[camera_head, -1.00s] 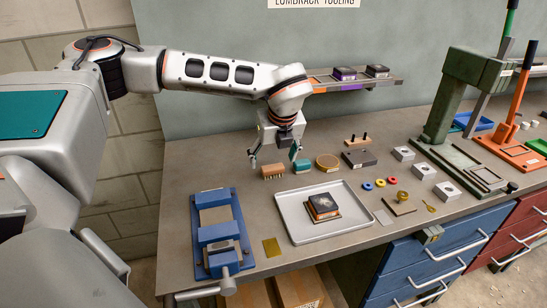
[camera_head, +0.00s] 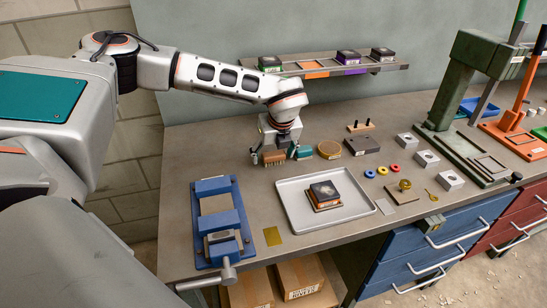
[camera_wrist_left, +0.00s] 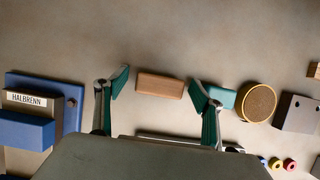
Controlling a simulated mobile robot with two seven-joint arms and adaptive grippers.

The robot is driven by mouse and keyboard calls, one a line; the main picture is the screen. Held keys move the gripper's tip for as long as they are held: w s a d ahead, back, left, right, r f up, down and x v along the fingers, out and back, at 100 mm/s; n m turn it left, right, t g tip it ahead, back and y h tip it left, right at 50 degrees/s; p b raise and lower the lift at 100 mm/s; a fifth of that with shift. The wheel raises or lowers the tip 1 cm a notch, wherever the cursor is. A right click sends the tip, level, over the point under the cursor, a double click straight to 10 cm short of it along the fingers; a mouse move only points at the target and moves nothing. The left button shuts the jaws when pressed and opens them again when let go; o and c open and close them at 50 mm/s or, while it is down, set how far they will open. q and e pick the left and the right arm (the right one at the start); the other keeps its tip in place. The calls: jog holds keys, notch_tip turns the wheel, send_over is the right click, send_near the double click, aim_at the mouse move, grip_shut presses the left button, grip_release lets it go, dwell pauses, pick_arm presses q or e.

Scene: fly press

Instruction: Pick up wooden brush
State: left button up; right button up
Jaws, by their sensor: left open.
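The wooden brush (camera_head: 273,158) lies on the bench behind the grey tray, with its bristles toward the front. In the left wrist view its brown wooden top (camera_wrist_left: 160,86) shows between the two fingers. My left gripper (camera_head: 277,154) is open and low over the brush, one finger to each side of it. The fingers also show in the left wrist view (camera_wrist_left: 158,92), with gaps at both ends of the brush. The right finger is close to a teal block (camera_wrist_left: 223,97). My right gripper is not in view.
A blue vise (camera_head: 215,225) stands at the left, and a grey tray (camera_head: 290,200) holding a dark block is in front. A round tan-topped disc (camera_head: 329,149) and a dark block (camera_head: 362,144) are right of the teal block. A shelf (camera_head: 318,68) runs behind.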

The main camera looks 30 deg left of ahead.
aim_at(274, 153)
pick_arm(q)
jog(key=c, duration=1.2)
jog(key=shift+r, duration=0.15)
notch_tip(274, 153, up, 20)
jog(key=shift+f+b, duration=0.1)
jog(key=shift+b, duration=0.2)
jog(key=shift+o, duration=0.5)
jog(key=shift+d+f, duration=0.1)
